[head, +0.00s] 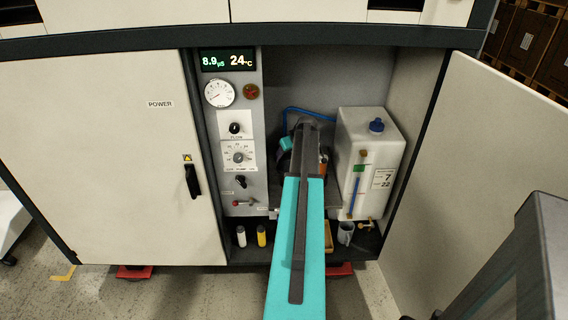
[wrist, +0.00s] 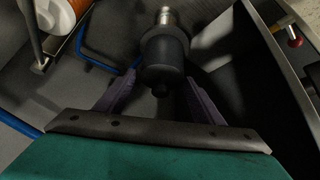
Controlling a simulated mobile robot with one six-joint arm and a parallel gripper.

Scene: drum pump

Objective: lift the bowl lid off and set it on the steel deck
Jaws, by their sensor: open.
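In the wrist view a dark round body (wrist: 165,52) with a small knob at its near end and a bright metal piece at its far end lies between my fingers; it may carry the bowl lid, but I cannot tell the lid apart. My gripper (wrist: 160,78) is open, with one purple finger on each side of this body. I cannot tell whether the fingers touch it. In the head view my teal arm reaches into the cabinet and hides most of this spot. A grey surface (wrist: 45,98), possibly the steel deck, shows in the wrist view.
A white tank (head: 365,150) with a blue cap stands right of my arm. A control panel (head: 238,150) with gauge and knobs is on the left. A blue hose (wrist: 95,55) runs close to the fingers. The open door (head: 480,170) bounds the right side.

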